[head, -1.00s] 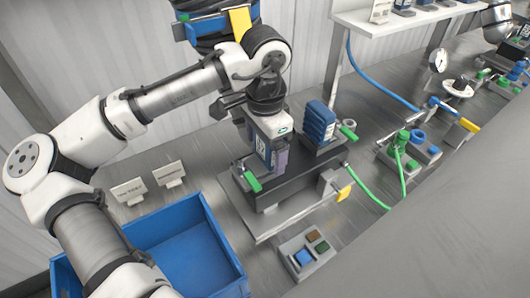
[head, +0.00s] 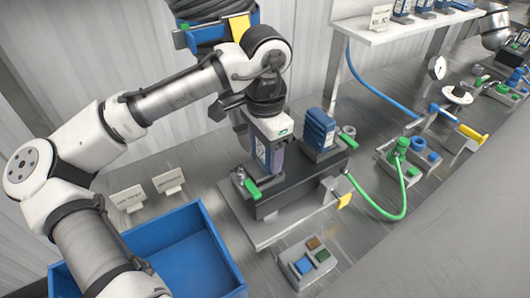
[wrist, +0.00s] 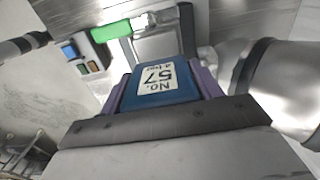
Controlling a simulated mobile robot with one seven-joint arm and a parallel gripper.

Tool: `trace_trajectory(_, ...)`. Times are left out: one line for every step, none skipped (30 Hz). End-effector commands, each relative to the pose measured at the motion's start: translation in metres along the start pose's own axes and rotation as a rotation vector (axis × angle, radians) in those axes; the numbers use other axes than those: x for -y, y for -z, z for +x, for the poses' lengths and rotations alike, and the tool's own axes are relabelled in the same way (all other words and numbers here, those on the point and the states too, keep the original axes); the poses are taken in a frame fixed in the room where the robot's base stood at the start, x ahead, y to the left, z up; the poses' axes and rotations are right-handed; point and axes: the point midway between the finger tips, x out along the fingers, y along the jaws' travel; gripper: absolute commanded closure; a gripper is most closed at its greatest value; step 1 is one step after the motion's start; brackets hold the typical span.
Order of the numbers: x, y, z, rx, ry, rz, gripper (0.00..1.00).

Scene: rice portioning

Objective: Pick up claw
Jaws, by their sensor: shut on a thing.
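My gripper (head: 267,155) is shut on a blue block (head: 261,151) with a white label, its purple fingers on the block's two sides. In the wrist view the block (wrist: 166,82) reads "No. 57", upside down, between the purple fingers. The block is upright over the left part of a black fixture (head: 300,182); I cannot tell whether its base touches it. A second blue block (head: 318,130) stands upright on the fixture's right part. I cannot make out a separate thing that is plainly a claw.
A green-handled clamp (head: 252,188) sits close at the fixture's left end. A blue open bin (head: 205,222) is at the front left, with two white signs (head: 128,198) behind it. A small button box (head: 308,262) is in front. A green hose (head: 385,214) curves at the right.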

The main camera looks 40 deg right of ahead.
Motion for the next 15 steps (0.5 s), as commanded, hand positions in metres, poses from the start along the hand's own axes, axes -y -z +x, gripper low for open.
trace_trajectory(0.0,0.001,-0.007,-0.004,0.003,0.0,0.77)
trace_trajectory(0.0,0.001,-0.011,-0.003,0.003,0.0,0.77)
trace_trajectory(0.0,0.001,-0.017,-0.004,0.003,0.0,0.77)
trace_trajectory(0.0,0.001,-0.023,-0.004,0.003,0.0,0.77)
trace_trajectory(0.0,0.001,-0.029,-0.003,0.004,0.0,0.77)
trace_trajectory(0.0,0.001,-0.037,-0.005,0.004,0.0,0.77)
trace_trajectory(0.0,0.001,-0.044,-0.004,0.003,0.0,0.77)
trace_trajectory(0.0,0.001,-0.051,-0.005,0.004,0.0,0.77)
trace_trajectory(0.0,0.001,-0.061,-0.004,0.004,-0.001,0.77)
trace_trajectory(0.0,0.001,-0.069,-0.004,0.004,0.0,0.77)
trace_trajectory(0.0,0.001,-0.076,-0.005,0.003,0.0,0.77)
trace_trajectory(0.0,0.001,-0.088,-0.003,0.005,-0.002,0.77)
trace_trajectory(0.001,0.001,-0.096,-0.004,0.006,-0.003,0.77)
trace_trajectory(0.0,0.0,-0.104,-0.003,0.006,-0.001,0.77)
trace_trajectory(0.001,0.0,-0.113,-0.001,0.006,-0.002,0.77)
